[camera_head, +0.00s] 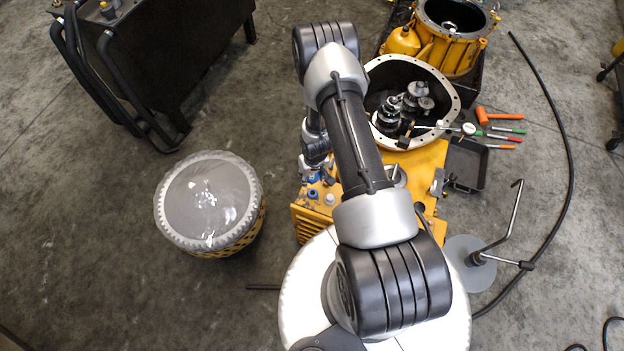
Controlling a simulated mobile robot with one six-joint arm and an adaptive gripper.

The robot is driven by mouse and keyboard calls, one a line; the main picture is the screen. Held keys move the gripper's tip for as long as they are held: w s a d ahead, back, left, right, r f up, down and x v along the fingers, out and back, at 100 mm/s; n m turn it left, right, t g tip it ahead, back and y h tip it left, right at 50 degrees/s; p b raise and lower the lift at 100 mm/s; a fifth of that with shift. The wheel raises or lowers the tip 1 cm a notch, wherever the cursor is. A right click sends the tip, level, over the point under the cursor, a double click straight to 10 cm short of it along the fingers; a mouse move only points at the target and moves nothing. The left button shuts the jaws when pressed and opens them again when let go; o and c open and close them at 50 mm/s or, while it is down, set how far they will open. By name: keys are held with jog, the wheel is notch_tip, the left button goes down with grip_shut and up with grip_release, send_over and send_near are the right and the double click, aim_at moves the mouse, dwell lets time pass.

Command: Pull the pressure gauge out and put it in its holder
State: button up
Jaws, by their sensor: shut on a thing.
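My gripper (313,172) is at the end of my arm, low over the left end of the yellow housing (312,221), and mostly hidden by my own arm links. It is shut on a small part among the blue and pale fittings; the part is too small and covered to name. A round white dial (468,128) on a thin rod lies right of the open bell housing, apart from my gripper. I cannot tell whether this dial is the task's pressure gauge. No holder can be clearly made out.
The open bell housing (449,83) holds metal gears. Right of it lie an orange hammer (499,114), several screwdrivers and a dark tray (466,164). A round-based stand (471,277) with a bent rod is lower right. A lidded drum (209,200) stands left.

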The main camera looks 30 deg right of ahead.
jog(key=shift+r+p, duration=1.8)
jog(key=shift+r, duration=1)
